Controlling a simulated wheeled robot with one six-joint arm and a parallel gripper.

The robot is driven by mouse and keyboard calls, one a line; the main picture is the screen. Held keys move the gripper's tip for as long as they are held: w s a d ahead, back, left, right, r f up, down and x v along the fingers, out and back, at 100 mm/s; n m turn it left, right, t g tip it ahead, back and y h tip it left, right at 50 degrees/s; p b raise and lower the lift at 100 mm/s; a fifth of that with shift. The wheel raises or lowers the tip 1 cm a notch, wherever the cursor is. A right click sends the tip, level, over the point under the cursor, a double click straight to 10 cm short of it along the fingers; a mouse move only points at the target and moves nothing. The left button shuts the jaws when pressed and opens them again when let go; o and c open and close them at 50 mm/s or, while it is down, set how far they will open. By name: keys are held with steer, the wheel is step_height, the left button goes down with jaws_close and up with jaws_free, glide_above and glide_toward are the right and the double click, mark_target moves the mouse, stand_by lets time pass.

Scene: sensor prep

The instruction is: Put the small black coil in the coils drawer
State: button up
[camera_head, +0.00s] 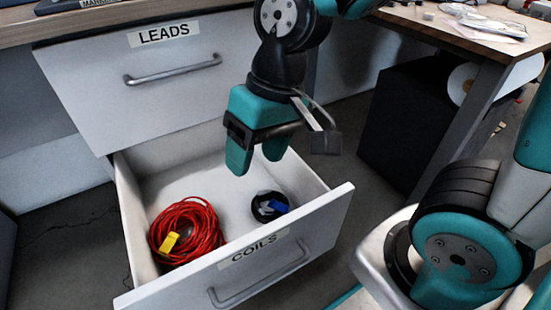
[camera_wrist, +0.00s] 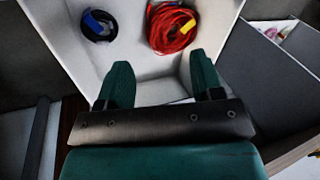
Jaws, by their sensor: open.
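The small black coil (camera_head: 268,207) with a blue tag lies inside the open coils drawer (camera_head: 335,205), near its right side. It also shows in the wrist view (camera_wrist: 98,27), lying on the drawer floor. My gripper (camera_head: 257,163) is open and empty above the drawer, behind and above the coil and apart from it. In the wrist view the two fingers of my gripper (camera_wrist: 162,85) are spread with nothing between them.
A red coil (camera_head: 187,230) with a yellow tag lies in the same drawer at the left. A wooden table (camera_head: 470,45) with clutter and a black box (camera_head: 410,115) stand at the right.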

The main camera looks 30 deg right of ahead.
steer(key=s+r+n, duration=0.3)
steer(key=s+n, duration=0.1)
steer(key=s, duration=0.2)
steer(key=shift+y, duration=0.4)
steer(key=shift+a, duration=0.15)
stand_by(0.4)
